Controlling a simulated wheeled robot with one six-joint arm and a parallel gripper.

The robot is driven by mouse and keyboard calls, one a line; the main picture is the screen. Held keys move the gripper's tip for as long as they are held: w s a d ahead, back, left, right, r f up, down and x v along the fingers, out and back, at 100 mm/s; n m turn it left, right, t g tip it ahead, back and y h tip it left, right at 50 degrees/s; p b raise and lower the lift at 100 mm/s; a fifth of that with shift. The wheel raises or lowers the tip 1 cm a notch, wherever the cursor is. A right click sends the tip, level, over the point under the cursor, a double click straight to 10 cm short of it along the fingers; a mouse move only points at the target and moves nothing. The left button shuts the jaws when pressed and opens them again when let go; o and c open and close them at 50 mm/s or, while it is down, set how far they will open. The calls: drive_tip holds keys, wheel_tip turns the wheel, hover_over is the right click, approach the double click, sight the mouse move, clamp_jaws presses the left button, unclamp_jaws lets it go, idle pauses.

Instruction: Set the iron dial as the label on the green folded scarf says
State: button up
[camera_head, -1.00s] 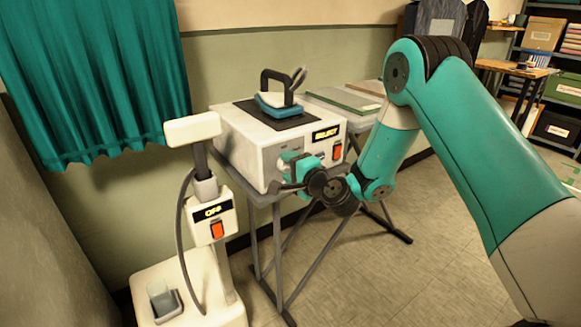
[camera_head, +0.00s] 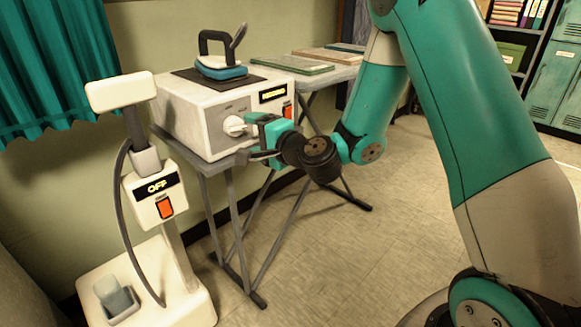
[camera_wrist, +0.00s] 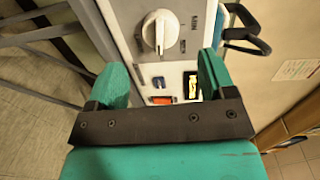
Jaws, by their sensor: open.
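The iron dial is a white round knob (camera_head: 235,125) on the front of a white box (camera_head: 192,115). It also shows close up in the wrist view (camera_wrist: 160,32), with its raised grip bar pointing roughly along the picture's vertical. "MIN" is printed to its right there. My gripper (camera_head: 252,138) is open just in front of the dial. In the wrist view the dial is beyond the two green fingertips (camera_wrist: 161,62), roughly between them, with nothing held. I cannot pick out the green folded scarf or read its label; a flat green piece (camera_head: 298,67) lies on the table behind the box.
An iron (camera_head: 221,68) stands on a dark mat on top of the box. The box has a lit yellow display (camera_head: 272,93) and a red switch (camera_head: 287,110). A white steamer stand (camera_head: 155,190) reading OFF is close on the left. Floor is clear at lower middle.

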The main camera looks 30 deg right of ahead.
drive_tip(key=f+b+v, duration=0.1)
drive_tip(key=b+v, duration=0.9)
drive_tip(key=b, duration=0.3)
drive_tip(key=shift+s+r, duration=0.15)
drive_tip(key=shift+r, duration=0.35)
drive_tip(key=s+a+f+n+g+y, duration=0.2)
drive_tip(key=s+a+f+n+g, duration=0.6)
drive_tip(key=s+a+n+g, duration=0.4)
drive_tip(key=s+d+f+n+g+h, duration=0.2)
drive_tip(key=s+f+n+g+h, duration=0.15)
drive_tip(key=s+n, duration=0.6)
wheel_tip(320, 180, up, 38)
drive_tip(key=s+p, duration=0.1)
drive_tip(key=p, duration=3.6)
drive_tip(key=shift+s+f+p, duration=0.15)
drive_tip(key=shift+f+p, duration=0.05)
drive_tip(key=shift+p, duration=0.1)
